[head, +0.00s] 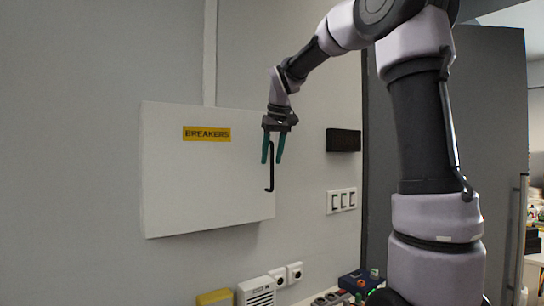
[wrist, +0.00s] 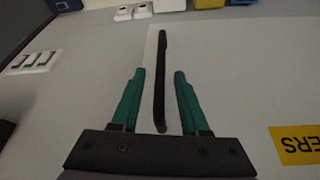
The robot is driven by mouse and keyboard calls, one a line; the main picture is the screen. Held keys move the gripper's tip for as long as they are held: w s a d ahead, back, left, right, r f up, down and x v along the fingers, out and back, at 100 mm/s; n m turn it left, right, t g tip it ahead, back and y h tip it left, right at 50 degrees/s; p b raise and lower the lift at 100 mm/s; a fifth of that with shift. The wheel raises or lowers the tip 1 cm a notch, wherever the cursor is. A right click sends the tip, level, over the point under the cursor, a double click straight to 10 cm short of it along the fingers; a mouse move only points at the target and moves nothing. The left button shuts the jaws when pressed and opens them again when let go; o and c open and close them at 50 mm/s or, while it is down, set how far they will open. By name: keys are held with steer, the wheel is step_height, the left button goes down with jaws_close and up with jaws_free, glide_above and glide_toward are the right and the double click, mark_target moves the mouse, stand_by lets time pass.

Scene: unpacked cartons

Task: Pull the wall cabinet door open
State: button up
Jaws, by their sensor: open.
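The wall cabinet door (head: 200,180) is a flat white panel with a yellow "BREAKERS" label (head: 206,134); it looks shut. Its black bar handle (head: 271,172) runs vertically near the right edge. My gripper (head: 273,160), with green fingers, is open at the handle's upper part. In the wrist view the black handle (wrist: 161,75) runs between and beyond the two open fingers of the gripper (wrist: 160,75), with a gap on each side. I cannot tell how deep the handle sits between the fingers. The label also shows at the wrist view's right edge (wrist: 297,144).
Right of the cabinet are a black wall panel (head: 343,140) and a switch plate (head: 341,201). Below are white sockets (head: 294,272), a white speaker-like box (head: 257,291) and a yellow box (head: 214,297). A grey tall cabinet (head: 500,150) stands at right. Wall left of the cabinet is clear.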

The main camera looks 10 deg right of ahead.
jaws_close()
stand_by(1.3)
